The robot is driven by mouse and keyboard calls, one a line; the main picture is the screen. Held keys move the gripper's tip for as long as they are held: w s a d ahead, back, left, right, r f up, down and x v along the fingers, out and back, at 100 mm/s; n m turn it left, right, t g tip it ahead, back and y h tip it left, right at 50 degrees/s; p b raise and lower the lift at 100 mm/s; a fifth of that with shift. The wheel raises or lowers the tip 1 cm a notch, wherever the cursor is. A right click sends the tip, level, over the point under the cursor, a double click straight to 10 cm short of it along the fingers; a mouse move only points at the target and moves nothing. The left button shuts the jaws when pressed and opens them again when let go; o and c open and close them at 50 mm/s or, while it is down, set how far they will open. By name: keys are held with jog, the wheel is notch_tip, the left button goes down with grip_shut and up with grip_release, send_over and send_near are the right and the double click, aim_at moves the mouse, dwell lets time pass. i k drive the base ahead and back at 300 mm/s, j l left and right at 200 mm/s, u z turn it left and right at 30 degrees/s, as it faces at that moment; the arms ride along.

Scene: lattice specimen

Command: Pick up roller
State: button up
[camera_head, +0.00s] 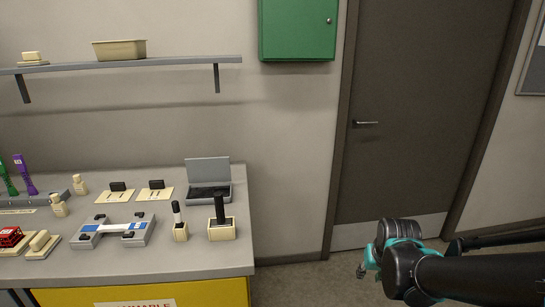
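No thing here is plainly marked as the roller. Two upright dark-handled tools stand in beige holders near the bench's right front: a slimmer one with a pale tip (177,212) and a thicker black one (219,209). I cannot tell whether either is the roller. A beige rounded piece (39,240) lies on a small tray at the left front. My gripper (368,262), with teal parts, is at the lower right, far from the bench, in front of the door. Its fingers are partly hidden and too small to read.
A shelf (170,61) and a green cabinet (298,28) hang above. The floor between bench and door is clear.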

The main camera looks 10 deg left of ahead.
aim_at(220, 220)
jog(key=u, duration=1.25)
jog(key=k+j+z, duration=0.1)
jog(key=j, duration=0.1)
